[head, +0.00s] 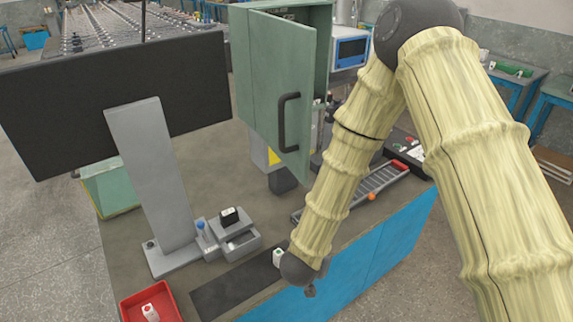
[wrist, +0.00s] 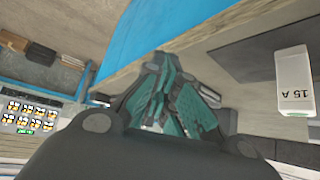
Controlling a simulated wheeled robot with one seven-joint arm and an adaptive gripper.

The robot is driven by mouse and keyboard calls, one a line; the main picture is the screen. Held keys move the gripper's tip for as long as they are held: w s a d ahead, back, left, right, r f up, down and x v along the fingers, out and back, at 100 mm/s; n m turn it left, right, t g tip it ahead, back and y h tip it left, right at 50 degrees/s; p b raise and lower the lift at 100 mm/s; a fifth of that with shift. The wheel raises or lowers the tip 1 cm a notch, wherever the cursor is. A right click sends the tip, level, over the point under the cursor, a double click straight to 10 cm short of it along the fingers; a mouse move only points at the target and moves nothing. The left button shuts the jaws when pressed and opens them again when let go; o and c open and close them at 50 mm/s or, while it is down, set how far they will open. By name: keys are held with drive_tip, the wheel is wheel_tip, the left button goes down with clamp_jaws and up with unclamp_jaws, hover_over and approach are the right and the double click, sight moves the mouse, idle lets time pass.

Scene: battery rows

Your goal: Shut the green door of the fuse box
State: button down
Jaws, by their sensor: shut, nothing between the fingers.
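The green fuse box (head: 322,35) stands on the bench in the head view. Its green door (head: 268,75) stands open, swung out toward me. A dark bar handle (head: 283,122) is on the door's face. My gripper (head: 310,291) is at the bench's front edge, below and well apart from the door, mostly hidden by my arm's wrist in the head view. In the wrist view, its teal fingers (wrist: 170,95) are shut and empty, beside the bench edge. The wrist view does not show the door.
A white block marked 15 A (wrist: 295,80) stands on a dark mat (head: 235,287) close to my gripper. A black monitor (head: 110,95), a grey stand with a small black block (head: 229,216) and a red tray (head: 135,305) are at left. A grey ribbed rack (head: 375,182) lies right of the door.

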drive_tip(key=a+r+m+h+p, duration=0.1)
drive_tip(key=a+r+m, duration=0.1)
drive_tip(key=a+r, duration=0.5)
drive_tip(key=a+r+m+h+p, duration=0.2)
drive_tip(key=r, duration=1)
drive_tip(key=a+r+m+h+p, duration=0.1)
drive_tip(key=a+r, duration=0.4)
drive_tip(key=r, duration=0.4)
drive_tip(key=s+a+r+m+g+p, duration=0.1)
drive_tip(key=s+a+r+m+g, duration=0.15)
drive_tip(key=s+a+r, duration=0.55)
drive_tip(key=w+d+f+p, duration=0.2)
drive_tip(key=w+d, duration=0.1)
drive_tip(key=d, duration=0.3)
drive_tip(key=w+d+f+p, duration=0.2)
drive_tip(key=w+d+f, duration=0.1)
drive_tip(key=d, duration=0.3)
drive_tip(key=shift+w+f+n, duration=0.3)
drive_tip(key=shift+n, duration=0.05)
drive_tip(key=shift+d, duration=0.15)
